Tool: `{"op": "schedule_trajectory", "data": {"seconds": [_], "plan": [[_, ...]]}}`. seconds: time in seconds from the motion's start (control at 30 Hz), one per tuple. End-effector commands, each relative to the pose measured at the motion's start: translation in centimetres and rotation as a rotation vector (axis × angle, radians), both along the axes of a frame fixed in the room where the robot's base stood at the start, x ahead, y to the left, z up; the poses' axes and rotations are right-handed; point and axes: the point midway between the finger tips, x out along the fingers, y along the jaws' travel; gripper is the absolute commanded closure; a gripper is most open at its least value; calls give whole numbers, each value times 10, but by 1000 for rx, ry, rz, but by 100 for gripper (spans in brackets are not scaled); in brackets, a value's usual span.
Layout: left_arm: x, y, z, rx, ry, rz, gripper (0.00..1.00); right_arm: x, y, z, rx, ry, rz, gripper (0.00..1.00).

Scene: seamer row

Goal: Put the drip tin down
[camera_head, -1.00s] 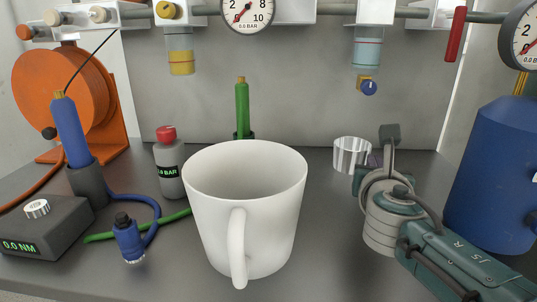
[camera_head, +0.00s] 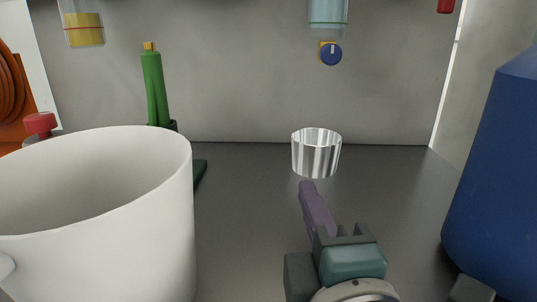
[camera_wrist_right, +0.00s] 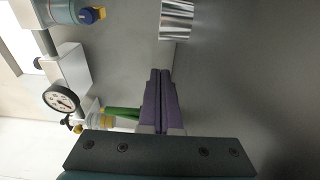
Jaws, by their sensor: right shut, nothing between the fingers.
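The drip tin (camera_head: 316,153) is a small shiny ribbed metal cup. My left gripper is not in view.
A large white mug (camera_head: 110,230) stands at the left front. A blue tank (camera_head: 495,170) stands at the right. A green tool (camera_head: 154,88) stands in a holder behind the mug. The blue knob (camera_head: 331,54) hangs above the tin. The bench around the tin is clear.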

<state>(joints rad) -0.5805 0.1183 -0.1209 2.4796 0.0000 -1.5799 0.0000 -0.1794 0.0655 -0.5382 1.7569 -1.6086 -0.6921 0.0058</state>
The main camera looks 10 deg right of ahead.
Motion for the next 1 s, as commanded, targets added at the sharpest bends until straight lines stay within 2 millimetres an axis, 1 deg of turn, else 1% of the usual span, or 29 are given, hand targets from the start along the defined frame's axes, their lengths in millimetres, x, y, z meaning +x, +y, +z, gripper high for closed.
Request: {"op": "schedule_trajectory", "data": {"seconds": [0.03, 0.3, 0.37, 0.4, 0.5, 0.63, 0.8, 1.0], "plan": [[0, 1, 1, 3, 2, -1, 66, 10, -1, 2, -2, -4, -1, 100], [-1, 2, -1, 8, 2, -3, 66, 69, -10, 1, -6, -3, -1, 100], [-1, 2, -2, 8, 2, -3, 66, 80, -12, 1, -4, -2, -2, 100], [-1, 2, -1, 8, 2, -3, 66, 85, -17, 1, -5, 0, -3, 100], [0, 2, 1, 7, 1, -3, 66, 93, -30, 1, -5, 0, -2, 100], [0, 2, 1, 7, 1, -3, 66, 100, -40, 1, -5, 0, -1, 100], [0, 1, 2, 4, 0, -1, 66, 103, -45, 0, -3, 1, 0, 100], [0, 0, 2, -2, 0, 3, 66, 103, -45, 0, -3, 0, -1, 100]]}}
